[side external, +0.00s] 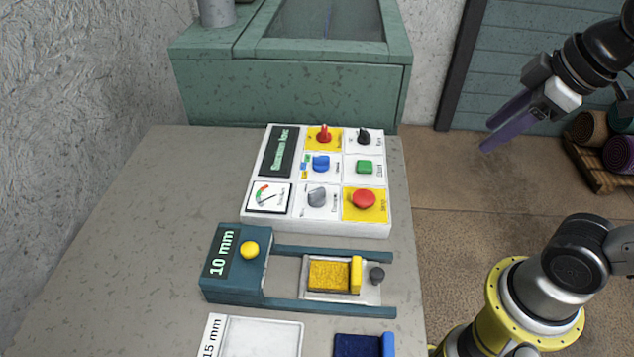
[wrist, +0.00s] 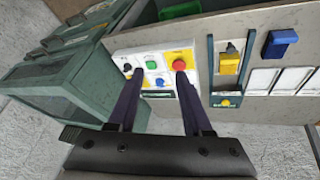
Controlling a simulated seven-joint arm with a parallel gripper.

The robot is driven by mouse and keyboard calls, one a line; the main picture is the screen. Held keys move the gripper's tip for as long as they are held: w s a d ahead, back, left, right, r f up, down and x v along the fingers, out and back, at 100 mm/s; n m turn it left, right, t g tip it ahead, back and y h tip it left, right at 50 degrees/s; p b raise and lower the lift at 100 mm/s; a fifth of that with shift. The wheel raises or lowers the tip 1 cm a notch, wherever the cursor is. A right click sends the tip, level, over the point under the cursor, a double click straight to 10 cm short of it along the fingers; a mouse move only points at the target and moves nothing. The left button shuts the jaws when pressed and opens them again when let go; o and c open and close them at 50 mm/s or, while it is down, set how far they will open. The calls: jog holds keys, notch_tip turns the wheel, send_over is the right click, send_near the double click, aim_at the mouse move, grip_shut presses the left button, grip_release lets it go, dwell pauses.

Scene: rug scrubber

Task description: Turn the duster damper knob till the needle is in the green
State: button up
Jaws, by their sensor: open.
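A white control panel (side external: 318,228) lies on the bench. A grey knob (side external: 317,197) sits in its front row, between a dial gauge (side external: 268,197) and a red button (side external: 364,199). The gauge has a coloured arc with green and red parts; its thin dark needle appears to lie off the green, but it is small. The knob's label is too small to read. My gripper (side external: 488,137) is open and empty, raised to the right of the panel and apart from it. In the wrist view, its fingers (wrist: 158,70) overlap the panel, and the grey knob is not clearly visible.
The panel also carries a red knob (side external: 324,135), a black knob (side external: 364,136), a blue knob (side external: 321,163) and a green button (side external: 365,167). A teal fixture (side external: 222,289) with a yellow sponge block stands in front. A green tank (side external: 290,95) stands behind.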

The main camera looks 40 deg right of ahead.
jog(key=w+a+r+n+g, duration=0.1)
jog(key=w+a+r+n, duration=0.1)
jog(key=w+r+n, duration=0.35)
jog(key=n+g, duration=0.4)
jog(key=n, duration=0.2)
send_over(317, 190)
notch_tip(317, 190, down, 11)
notch_tip(317, 190, down, 13)
jog(key=shift+c, duration=0.3)
grip_shut()
